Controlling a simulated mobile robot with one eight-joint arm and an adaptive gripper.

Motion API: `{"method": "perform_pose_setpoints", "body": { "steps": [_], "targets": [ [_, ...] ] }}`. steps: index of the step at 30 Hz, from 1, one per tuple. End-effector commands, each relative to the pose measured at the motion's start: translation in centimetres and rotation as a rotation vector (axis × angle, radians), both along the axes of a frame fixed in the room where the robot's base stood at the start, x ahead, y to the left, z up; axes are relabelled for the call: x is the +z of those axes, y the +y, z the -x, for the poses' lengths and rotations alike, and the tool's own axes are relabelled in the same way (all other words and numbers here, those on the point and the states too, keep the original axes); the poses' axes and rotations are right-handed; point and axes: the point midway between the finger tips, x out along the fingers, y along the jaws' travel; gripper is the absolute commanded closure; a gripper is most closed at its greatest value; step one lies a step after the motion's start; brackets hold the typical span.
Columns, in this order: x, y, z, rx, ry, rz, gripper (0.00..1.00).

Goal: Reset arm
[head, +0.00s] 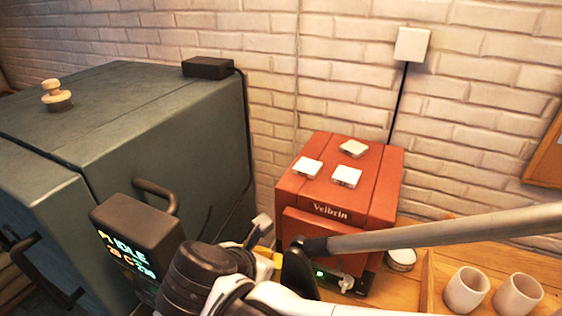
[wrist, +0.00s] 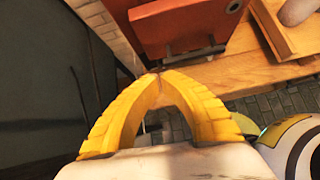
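My gripper (wrist: 158,76) shows in the wrist view with its two yellow fingers bent inward and their tips together. I see nothing held between them. The tips are over the wooden table's edge, in front of the red kiln-like box. In the head view my arm crosses the lower right, and only a bit of yellow shows near the red box; the fingertips are hidden there.
The red box marked "Veibrin" (head: 332,211) stands on the wooden table (head: 408,281) with white tiles (head: 347,177) on top. Two cups (head: 466,290) stand right. A large grey-green kiln (head: 150,120) with a display reading IDLE (head: 130,255) fills the left.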

Motion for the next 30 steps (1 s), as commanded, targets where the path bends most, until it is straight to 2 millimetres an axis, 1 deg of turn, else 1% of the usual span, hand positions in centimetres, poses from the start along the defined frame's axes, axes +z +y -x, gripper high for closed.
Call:
{"method": "perform_pose_setpoints", "body": {
  "steps": [2,5,6,8,9,11,12,15,18,21,24,30],
  "targets": [
    [-0.5,-2.3,-0.4,-0.117,-0.001,-0.100,1.00],
    [-1.5,-6.3,-0.8,-0.379,-0.017,-0.330,1.00],
    [-1.9,-8.1,-0.8,-0.511,-0.029,-0.443,1.00],
    [-2.5,-10.7,-0.6,-0.728,-0.055,-0.624,1.00],
    [-2.8,-12.3,-0.3,-0.875,-0.075,-0.745,1.00],
    [-3.2,-14.4,0.2,-1.097,-0.113,-0.925,1.00],
    [-3.4,-15.8,0.5,-1.243,-0.142,-1.042,1.00],
    [-3.8,-18.5,1.4,-1.578,-0.216,-1.311,1.00],
    [-3.8,-20.4,2.0,-1.838,-0.283,-1.529,1.00],
    [-3.8,-21.6,2.3,-2.006,-0.329,-1.676,1.00],
    [-3.6,-22.1,2.5,-2.090,-0.351,-1.751,1.00],
    [-3.6,-22.2,2.5,-2.098,-0.354,-1.758,1.00]
  ]
}}
